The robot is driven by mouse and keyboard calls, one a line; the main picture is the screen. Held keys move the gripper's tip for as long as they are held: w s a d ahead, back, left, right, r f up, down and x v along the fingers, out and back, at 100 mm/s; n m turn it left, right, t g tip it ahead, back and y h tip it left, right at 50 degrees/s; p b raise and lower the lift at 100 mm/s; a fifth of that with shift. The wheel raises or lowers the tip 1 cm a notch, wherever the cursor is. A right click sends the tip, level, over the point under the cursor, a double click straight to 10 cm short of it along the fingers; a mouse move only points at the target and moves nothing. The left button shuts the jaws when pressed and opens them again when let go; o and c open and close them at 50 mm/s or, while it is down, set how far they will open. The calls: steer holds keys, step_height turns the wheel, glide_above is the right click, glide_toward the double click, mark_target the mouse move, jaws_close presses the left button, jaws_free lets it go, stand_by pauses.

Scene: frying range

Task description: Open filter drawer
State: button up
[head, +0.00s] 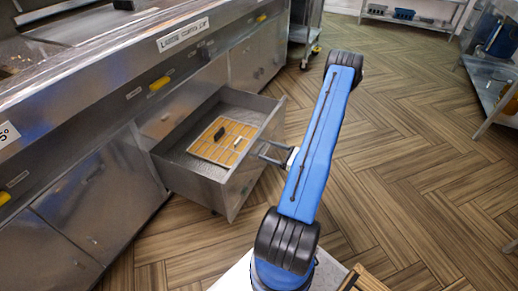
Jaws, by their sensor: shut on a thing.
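The filter drawer (180,172) is a metal drawer pulled out from the lower front of the frying range, in the head view left of centre. Its inside shows, with a yellow-brown gridded panel (208,150) lying on the bottom and a small dark piece and a small white piece on it. A bar handle stands out from the drawer's right-hand front panel (247,172). My gripper (279,151) is at this handle and shut on it. My blue arm hides part of the gripper and the floor behind.
The range (100,95) runs along the left, with closed panels (108,200) beside the drawer. A wheeled rack (304,25) stands at the back. Metal shelving (492,85) stands at the right. The wood-patterned floor (410,140) between is clear.

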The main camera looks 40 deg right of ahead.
steer(key=shift+v, duration=1.1)
steer(key=o, duration=1.5)
steer(key=v, duration=1.7)
steer(key=shift+s, duration=0.25)
steer(key=shift+r, duration=0.1)
